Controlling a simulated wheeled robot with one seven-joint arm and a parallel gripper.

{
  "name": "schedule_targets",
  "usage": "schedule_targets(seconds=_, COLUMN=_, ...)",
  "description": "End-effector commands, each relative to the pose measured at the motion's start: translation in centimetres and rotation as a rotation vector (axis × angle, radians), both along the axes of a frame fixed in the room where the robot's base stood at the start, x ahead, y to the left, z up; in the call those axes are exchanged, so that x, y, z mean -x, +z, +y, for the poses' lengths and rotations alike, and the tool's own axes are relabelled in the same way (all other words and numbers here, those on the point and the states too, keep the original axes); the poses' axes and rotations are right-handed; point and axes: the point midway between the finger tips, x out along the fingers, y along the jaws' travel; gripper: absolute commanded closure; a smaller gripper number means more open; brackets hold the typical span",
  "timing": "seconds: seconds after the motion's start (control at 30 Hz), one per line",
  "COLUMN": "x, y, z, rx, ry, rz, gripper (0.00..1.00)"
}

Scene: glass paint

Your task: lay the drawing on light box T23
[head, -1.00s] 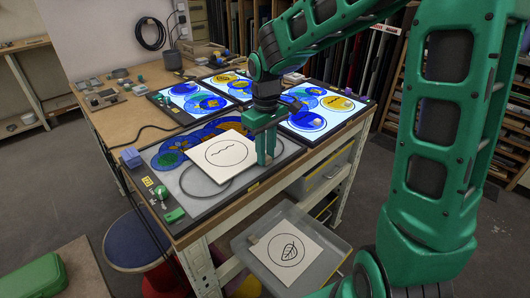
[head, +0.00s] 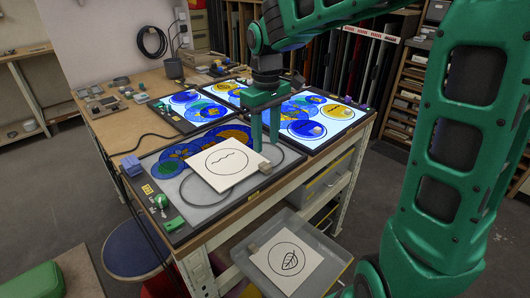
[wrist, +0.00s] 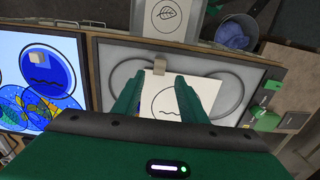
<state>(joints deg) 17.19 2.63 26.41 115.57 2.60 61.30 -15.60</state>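The drawing (head: 218,169), a pale square sheet with a circle and a wavy line, lies askew on the nearest light box (head: 208,212), whose grey panel is unlit. A small wooden block (head: 265,167) sits at the drawing's edge; it also shows in the wrist view (wrist: 160,66). The box's yellow label (head: 147,189) is too small to read.
A leaf drawing (head: 287,262) lies in a grey tray (head: 338,266) below. A lavender block (head: 131,165) stands at the left.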

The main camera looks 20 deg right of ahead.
Motion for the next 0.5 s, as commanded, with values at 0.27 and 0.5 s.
schedule_targets(seconds=0.27, x=0.0, y=3.5, z=0.0, rx=0.0, ry=0.0, rz=-0.001, gripper=0.62)
schedule_targets(seconds=0.5, x=0.0, y=4.0, z=0.0, rx=0.0, ry=-0.001, rz=0.001, gripper=0.62)
